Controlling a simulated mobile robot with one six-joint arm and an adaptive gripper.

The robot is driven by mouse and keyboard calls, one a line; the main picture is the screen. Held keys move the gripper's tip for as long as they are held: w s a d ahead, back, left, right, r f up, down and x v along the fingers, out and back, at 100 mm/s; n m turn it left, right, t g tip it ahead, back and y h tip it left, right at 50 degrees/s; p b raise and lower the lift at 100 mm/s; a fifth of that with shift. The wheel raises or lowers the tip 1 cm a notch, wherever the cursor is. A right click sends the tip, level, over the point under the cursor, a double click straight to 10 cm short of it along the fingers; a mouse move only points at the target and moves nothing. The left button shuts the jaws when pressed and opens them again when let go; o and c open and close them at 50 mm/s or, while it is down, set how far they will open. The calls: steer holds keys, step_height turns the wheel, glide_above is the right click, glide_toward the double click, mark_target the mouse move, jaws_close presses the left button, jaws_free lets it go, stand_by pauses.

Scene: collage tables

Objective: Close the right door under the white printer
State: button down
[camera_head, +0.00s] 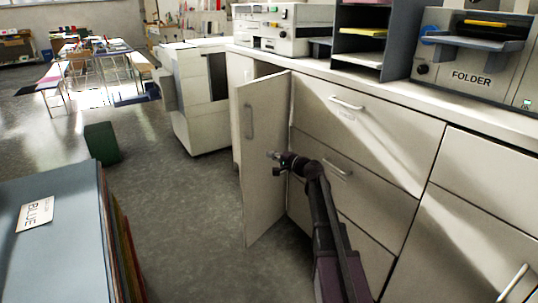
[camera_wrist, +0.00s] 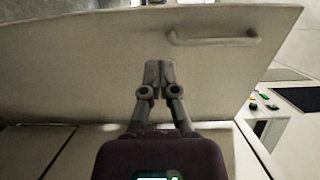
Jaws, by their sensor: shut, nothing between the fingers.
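The right door (camera_head: 266,170) under the white printer (camera_head: 284,28) stands open, swung out from the cabinet front. Its outer face, with a bar handle (camera_head: 249,121), is turned toward my arm. My gripper (camera_head: 272,155) is at this outer face, to the right of and lower than the handle in the head view. In the wrist view the door (camera_wrist: 90,60) fills much of the picture, with the handle (camera_wrist: 213,40) right of my shut, empty fingertips (camera_wrist: 158,66). I cannot tell whether the fingertips touch the door. The cabinet inside is hidden behind the door.
Drawers (camera_head: 355,125) with bar handles lie right of the door, close to my arm. A white copier (camera_head: 196,95) stands beyond the door. A blue-topped stack (camera_head: 60,240) is at lower left, and a green box (camera_head: 101,143) is on the floor. The floor between is clear.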

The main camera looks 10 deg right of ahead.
mark_target(243, 143)
steer(key=x, duration=1.2)
steer(key=shift+w+a, duration=0.2)
steer(key=shift+w, duration=0.1)
